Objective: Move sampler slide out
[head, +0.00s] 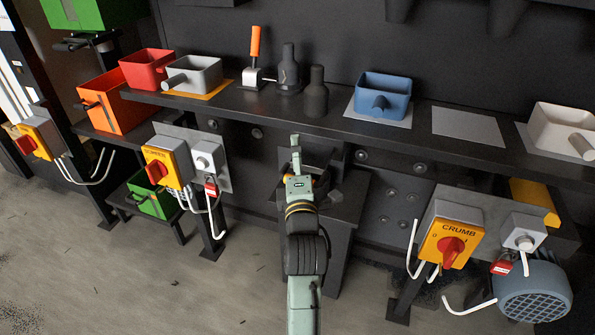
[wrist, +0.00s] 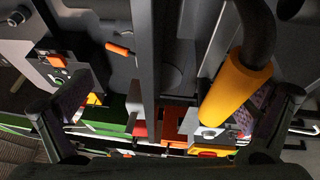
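My gripper (head: 296,152) is in front of a dark recess (head: 318,160) under the shelf in the head view; my arm partly covers that spot. In the wrist view my gripper (wrist: 165,98) is open, with its two dark fingers wide apart at left and right. A yellow-orange grip on a bent black bar (wrist: 236,88) shows between the fingers, closer to the right one. No contact with it is visible. I cannot tell for sure whether this handle belongs to the sampler slide; no other part is clearly the slide.
A dark shelf (head: 430,135) above carries a red bin (head: 146,68), a grey bin (head: 207,74), a blue bin (head: 384,92), a white bin (head: 562,125) and an orange-handled clamp (head: 254,46). Yellow switch boxes (head: 163,160) (head: 449,241) flank the recess.

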